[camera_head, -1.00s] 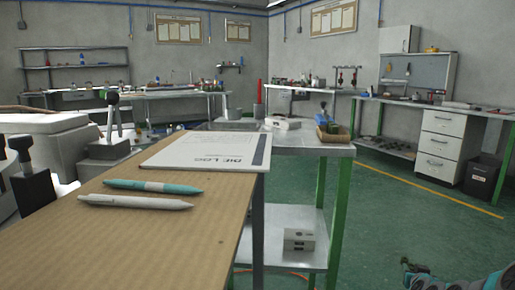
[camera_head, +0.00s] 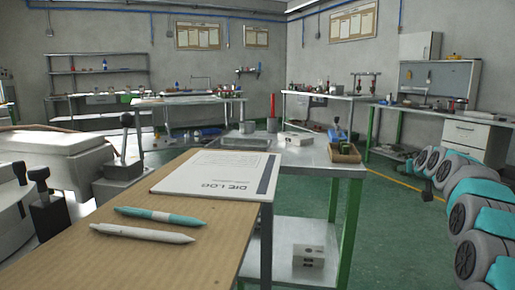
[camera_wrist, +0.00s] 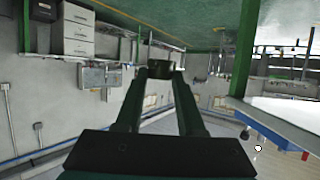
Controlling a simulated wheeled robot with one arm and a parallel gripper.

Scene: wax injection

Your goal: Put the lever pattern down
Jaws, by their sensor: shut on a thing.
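In the wrist view my gripper (camera_wrist: 160,78) has its two dark fingers closed in toward each other. They are shut on a small dark piece (camera_wrist: 160,70) at the tips, taken to be the lever pattern; its shape and colour are hard to make out. The wrist picture is upside down, with the green floor at the top. The held piece is in the air, with no surface touching it that I can see. In the head view my arm shows at the right edge, but my gripper and the lever pattern are out of frame.
A brown-topped bench (camera_head: 150,255) holds a teal pen (camera_head: 160,216), a white pen (camera_head: 143,233) and a die log (camera_head: 220,174). Behind it, a metal table (camera_head: 300,156) carries a grey tray (camera_head: 247,143), white boxes (camera_head: 297,138) and a brown bin (camera_head: 345,153). Open floor (camera_head: 385,230) lies right.

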